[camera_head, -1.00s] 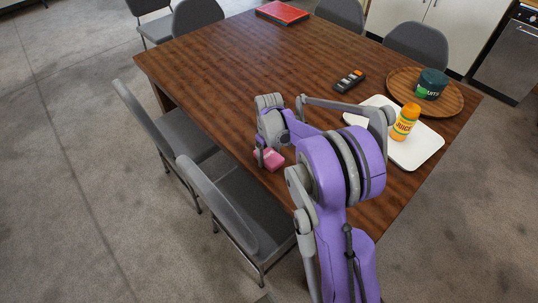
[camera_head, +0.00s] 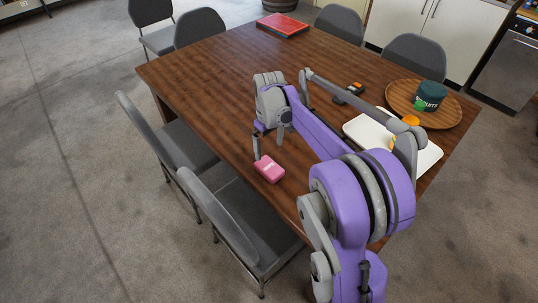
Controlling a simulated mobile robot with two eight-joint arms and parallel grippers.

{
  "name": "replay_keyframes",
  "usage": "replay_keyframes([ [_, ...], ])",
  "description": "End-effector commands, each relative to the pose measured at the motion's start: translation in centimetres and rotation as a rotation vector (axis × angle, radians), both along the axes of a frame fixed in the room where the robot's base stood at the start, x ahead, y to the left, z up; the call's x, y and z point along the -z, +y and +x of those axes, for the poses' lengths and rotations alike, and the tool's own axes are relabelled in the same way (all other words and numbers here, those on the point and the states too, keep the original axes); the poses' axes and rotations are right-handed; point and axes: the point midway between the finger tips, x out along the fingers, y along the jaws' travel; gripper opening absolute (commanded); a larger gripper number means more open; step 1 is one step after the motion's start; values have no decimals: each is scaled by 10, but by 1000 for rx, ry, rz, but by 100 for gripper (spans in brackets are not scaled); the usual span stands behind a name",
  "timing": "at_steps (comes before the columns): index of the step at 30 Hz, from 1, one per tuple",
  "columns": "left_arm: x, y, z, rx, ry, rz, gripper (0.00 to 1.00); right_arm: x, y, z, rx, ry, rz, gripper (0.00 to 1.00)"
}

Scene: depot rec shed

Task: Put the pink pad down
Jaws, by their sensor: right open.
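The pink pad (camera_head: 269,168) lies on the brown wooden table (camera_head: 200,85), near its front left edge. My right gripper (camera_head: 266,148) is just behind and above the pad, pointing down. It is open, and a finger shows at the pad's far left side; the pad is not held between the fingers as far as I can see. Part of the gripper is hidden by its own wrist. My left gripper is not in view.
A white tray (camera_head: 365,132) with an orange juice bottle (camera_head: 411,120) is mostly behind my right arm. A dark remote (camera_head: 348,93), a round wooden tray (camera_head: 449,113) with a dark green tin (camera_head: 430,95), and a red book (camera_head: 283,24) are on the table. Grey chairs (camera_head: 216,215) line the near left side.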

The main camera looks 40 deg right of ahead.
Motion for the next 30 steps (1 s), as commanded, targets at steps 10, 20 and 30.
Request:
replay_keyframes([
  [10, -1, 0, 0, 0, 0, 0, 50, -25, 51, -31, 9, -74, -24, 100],
  [20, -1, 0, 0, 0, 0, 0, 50, -15, 151, -137, 51, -299, -28, 100],
  [30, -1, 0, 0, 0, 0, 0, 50, 21, 189, -202, 81, -440, 15, 100],
])
